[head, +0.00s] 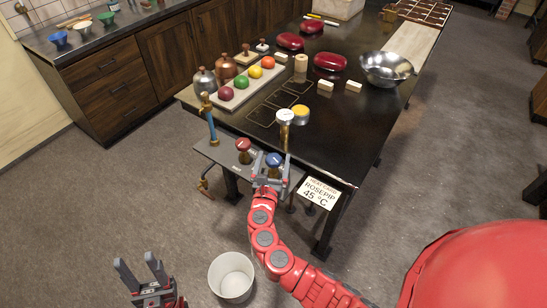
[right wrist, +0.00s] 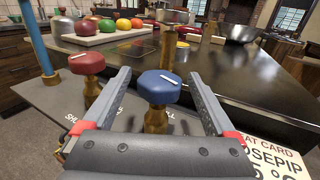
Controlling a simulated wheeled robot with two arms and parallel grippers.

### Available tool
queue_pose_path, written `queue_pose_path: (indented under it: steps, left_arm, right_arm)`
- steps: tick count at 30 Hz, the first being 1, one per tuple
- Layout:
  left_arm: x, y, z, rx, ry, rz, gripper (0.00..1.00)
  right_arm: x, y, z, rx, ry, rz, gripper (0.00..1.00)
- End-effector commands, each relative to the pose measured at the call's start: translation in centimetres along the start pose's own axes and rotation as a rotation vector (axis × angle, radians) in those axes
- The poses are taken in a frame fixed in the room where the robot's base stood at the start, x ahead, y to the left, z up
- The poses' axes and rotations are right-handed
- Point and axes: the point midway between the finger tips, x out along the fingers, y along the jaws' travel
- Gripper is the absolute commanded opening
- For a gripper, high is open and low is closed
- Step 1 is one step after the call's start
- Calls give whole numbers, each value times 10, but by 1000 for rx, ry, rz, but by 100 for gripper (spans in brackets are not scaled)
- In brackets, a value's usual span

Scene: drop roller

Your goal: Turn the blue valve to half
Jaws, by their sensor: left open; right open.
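The blue valve (head: 274,159) has a faceted blue knob with a white mark, on a brass stem on the grey panel at the table's near edge. It also shows in the right wrist view (right wrist: 160,87), between the two fingers of my right gripper (right wrist: 158,90). My right gripper (head: 271,176) is open, and its fingers lie on both sides of the valve with a visible gap. The white mark on the blue knob points slantwise in the wrist view. My left gripper (head: 140,272) is open and empty, low over the floor at the lower left.
A red valve (head: 243,144) stands just left of the blue one. A sign reading "ROSEPIP 45 °C" (head: 319,193) hangs at right. A white bucket (head: 231,278) stands on the floor below.

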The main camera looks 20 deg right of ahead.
Motion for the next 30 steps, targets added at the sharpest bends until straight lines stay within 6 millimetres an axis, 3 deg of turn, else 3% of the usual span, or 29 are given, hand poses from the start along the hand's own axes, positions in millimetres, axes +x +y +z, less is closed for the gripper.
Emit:
queue_pose_path:
  steps: [10, 24, 30]
  left_arm:
    - [1, 0, 0, 0, 0, 0, 50]
    - [0, 0, 0, 0, 0, 0, 50]
    - [9, 0, -2, 0, 0, 0, 50]
  right_arm:
    - [4, 0, -1, -1, 1, 1, 90]
    - [4, 0, 0, -1, 1, 1, 6]
    - [4, -1, 3, -4, -3, 68, 6]
